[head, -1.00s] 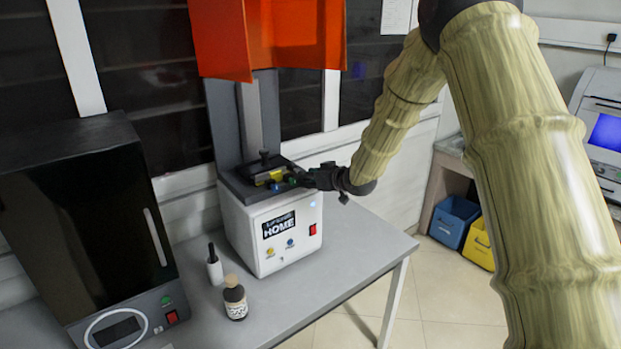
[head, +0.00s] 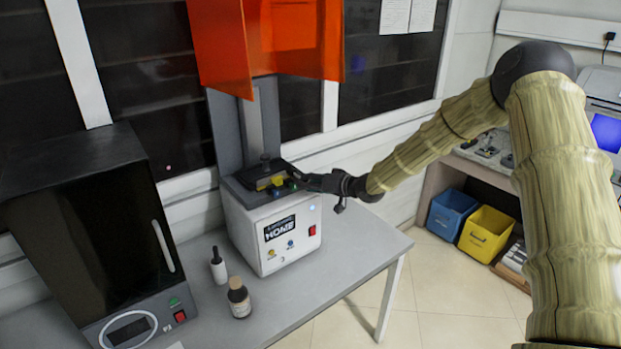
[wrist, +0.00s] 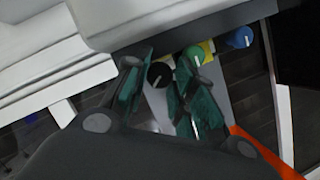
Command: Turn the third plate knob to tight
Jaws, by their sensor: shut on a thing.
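The printer (head: 283,238) is a white box with a dark plate assembly (head: 262,172) on top. In the wrist view, black (wrist: 159,74), green (wrist: 194,56) and blue (wrist: 240,38) knobs with white pointer lines sit along the plate. My gripper (head: 298,181) reaches the plate from the right. In the wrist view its teal-padded fingers (wrist: 158,92) are on either side of the black knob, shut on it. The right finger partly covers the space below the green knob. I cannot read a tight mark.
An orange cover (head: 270,45) hangs above the plate. A black cabinet (head: 80,220) stands at left. Blue (head: 452,213) and yellow (head: 486,232) bins sit at right. The table's right end is clear.

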